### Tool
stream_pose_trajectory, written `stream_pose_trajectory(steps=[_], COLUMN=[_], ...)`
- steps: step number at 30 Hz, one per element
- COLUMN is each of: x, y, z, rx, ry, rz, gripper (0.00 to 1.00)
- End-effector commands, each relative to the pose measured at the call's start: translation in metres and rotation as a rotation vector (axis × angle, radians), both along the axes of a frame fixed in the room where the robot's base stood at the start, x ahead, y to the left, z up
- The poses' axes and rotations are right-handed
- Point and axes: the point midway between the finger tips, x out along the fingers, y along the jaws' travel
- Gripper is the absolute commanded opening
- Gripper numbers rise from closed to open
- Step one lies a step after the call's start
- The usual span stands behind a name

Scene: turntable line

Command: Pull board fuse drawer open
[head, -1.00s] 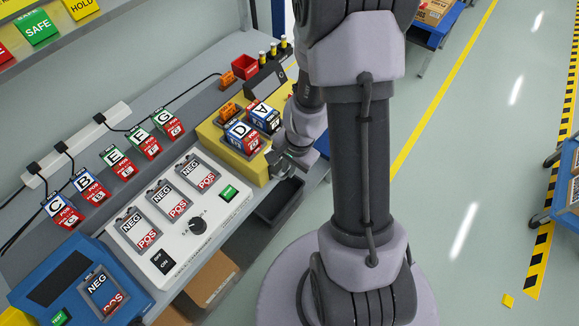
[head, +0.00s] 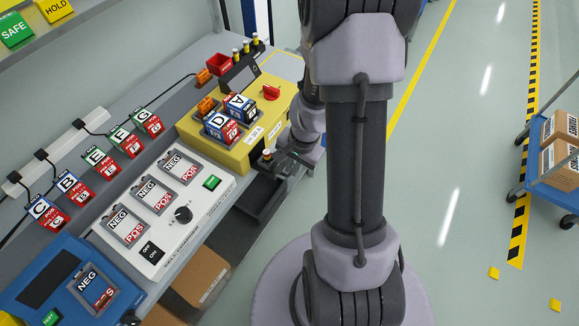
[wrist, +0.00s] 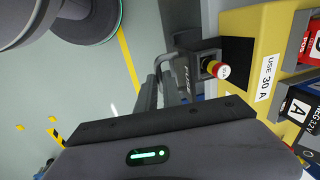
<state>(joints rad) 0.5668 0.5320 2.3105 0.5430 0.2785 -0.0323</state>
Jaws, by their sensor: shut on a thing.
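The yellow board (head: 222,153) stands on the bench with batteries D (head: 217,126) and A (head: 239,107) on top. Its fuse drawer (wrist: 200,53) sticks out of the side face, and a dark recess shows behind it in the wrist view. A fuse (wrist: 216,69) with red, yellow and white bands is in the drawer; its end also shows in the head view (head: 267,155). My gripper (head: 284,161) is beside the board's front and shut on the drawer's outer end. In the wrist view the gripper (wrist: 168,82) partly hides the handle.
A red rotary switch (head: 271,93) is on the board's top. A dark bin (head: 262,192) hangs below the bench edge. The white charger panel (head: 165,205) and blue tester (head: 62,285) stand to the left. Open floor lies right of my arm.

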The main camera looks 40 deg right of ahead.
Motion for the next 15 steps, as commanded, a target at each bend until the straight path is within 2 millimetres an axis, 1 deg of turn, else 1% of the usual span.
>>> stream_pose_trajectory(steps=[3, 4, 7, 15], x=[-0.0005, -0.0004, -0.0002, 0.0000], y=[-0.0001, -0.0001, -0.0001, 0.0000], z=[-0.0017, -0.0017, -0.0016, -0.0008], rx=[-0.001, -0.001, -0.001, -0.001], ry=[0.002, 0.002, 0.001, 0.001], rz=[0.001, 0.001, 0.001, 0.001], gripper=[0.00, 0.12, 0.31, 0.32])
